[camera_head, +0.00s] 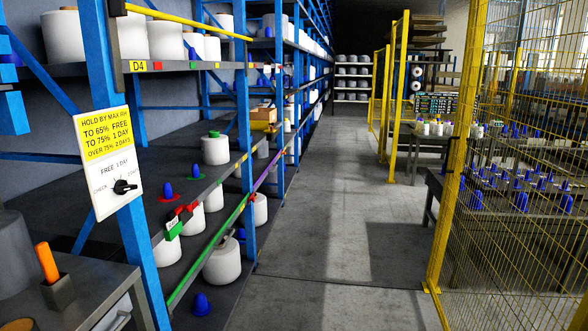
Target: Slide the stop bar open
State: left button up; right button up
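Long bars run along the front of the blue shelf rack. A green bar (206,252) slants across the front of the low level, with a purple bar (266,164) in line farther back. A yellow bar (188,21) crosses the front of the upper level. I cannot tell which is the stop bar. White bobbins stand behind the green bar, one (222,262) close to it. Red clips with a green and white tag (174,229) sit at the shelf edge above the bar. Neither of my grippers shows in this view.
A sign with a dial (108,160) hangs on the near blue post. A grey bench (88,288) with an orange-handled tool (47,262) stands at lower left. The grey aisle floor (330,220) is clear. A yellow mesh fence (452,190) bounds the right.

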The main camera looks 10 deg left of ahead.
aim_at(119, 9)
jog(key=i+u, duration=0.2)
jog(key=i, duration=0.25)
jog(key=i+l+u, duration=0.2)
jog(key=i, duration=0.25)
jog(key=i+l+u, duration=0.15)
jog(key=i, duration=0.3)
jog(key=i+l+u, duration=0.2)
jog(key=i, duration=0.25)
jog(key=i+l+u, duration=0.2)
jog(key=u, duration=0.15)
jog(key=i+l+u, duration=0.45)
jog(key=l+u, duration=0.25)
jog(key=i+l+u, duration=0.15)
jog(key=u, duration=0.2)
jog(key=i+l+u, duration=0.1)
jog(key=l+u, duration=0.25)
jog(key=l, duration=0.2)
jog(key=l+u, duration=0.7)
jog(key=l, duration=0.4)
jog(key=k+l+u, duration=0.15)
jog(key=l+u, duration=0.2)
jog(key=l, duration=0.4)
